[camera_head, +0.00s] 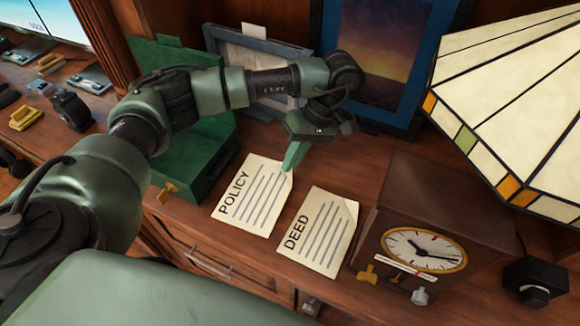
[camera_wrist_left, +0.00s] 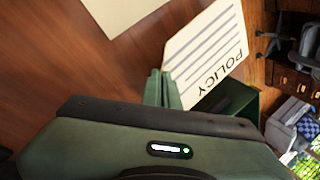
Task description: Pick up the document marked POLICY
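The POLICY document (camera_head: 250,197) is a cream sheet with dark lines, lying on the wooden desk left of the DEED document (camera_head: 318,232). It also shows in the left wrist view (camera_wrist_left: 208,45), with its lettering upside down. My left gripper (camera_head: 291,163) points down at the sheet's upper right corner, its green fingers together at the raised corner. In the left wrist view the fingers (camera_wrist_left: 163,88) look closed and cover part of the sheet's edge. The sheet shows no clear lift off the desk. My right gripper is not in view.
A green box (camera_head: 195,160) with an open lid stands left of the sheet. A wooden clock (camera_head: 425,220) and a stained-glass lamp (camera_head: 515,95) stand to the right. Frames (camera_head: 380,50) lean at the back. Bare desk lies between the box and the clock around the sheets.

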